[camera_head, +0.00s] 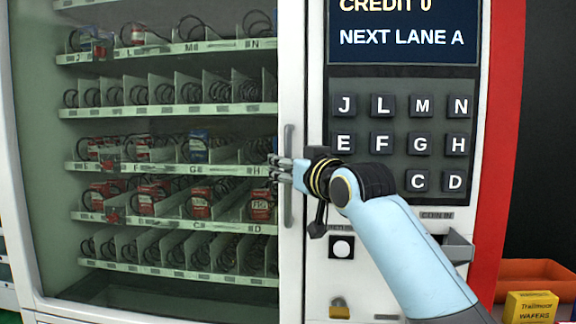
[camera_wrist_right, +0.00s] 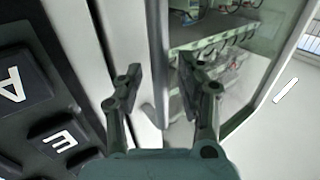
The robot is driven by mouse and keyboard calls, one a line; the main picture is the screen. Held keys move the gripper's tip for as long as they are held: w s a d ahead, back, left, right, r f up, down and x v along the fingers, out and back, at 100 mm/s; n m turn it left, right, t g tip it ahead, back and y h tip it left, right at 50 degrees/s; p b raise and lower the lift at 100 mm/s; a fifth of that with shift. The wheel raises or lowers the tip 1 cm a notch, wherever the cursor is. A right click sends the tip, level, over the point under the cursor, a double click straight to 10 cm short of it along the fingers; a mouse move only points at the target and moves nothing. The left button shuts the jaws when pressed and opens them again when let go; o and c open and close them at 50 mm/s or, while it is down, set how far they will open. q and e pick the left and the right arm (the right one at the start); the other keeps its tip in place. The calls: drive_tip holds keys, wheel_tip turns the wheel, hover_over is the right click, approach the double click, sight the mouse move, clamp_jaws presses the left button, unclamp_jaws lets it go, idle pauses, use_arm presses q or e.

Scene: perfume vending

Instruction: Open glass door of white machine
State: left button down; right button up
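The white vending machine (camera_head: 292,60) fills most of the head view. Its glass door (camera_head: 40,150) covers the shelves at the left and looks closed. A vertical grey handle (camera_head: 288,205) stands at the door's right edge. My right gripper (camera_head: 275,168) is at the handle's middle height, its fingers reaching across it and hiding part of it. In the right wrist view my right gripper (camera_wrist_right: 158,73) has its two fingers apart, with the door's edge strip showing between them. I cannot tell whether a finger touches the handle. My left gripper is not in view.
A keypad (camera_head: 402,140) with a screen (camera_head: 403,35) above it is to the right of the handle. Several shelves hold coils and small packets behind the glass. An orange bin (camera_head: 535,270) and a yellow wafer box (camera_head: 531,308) are at the lower right.

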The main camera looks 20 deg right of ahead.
clamp_jaws()
idle(0.7)
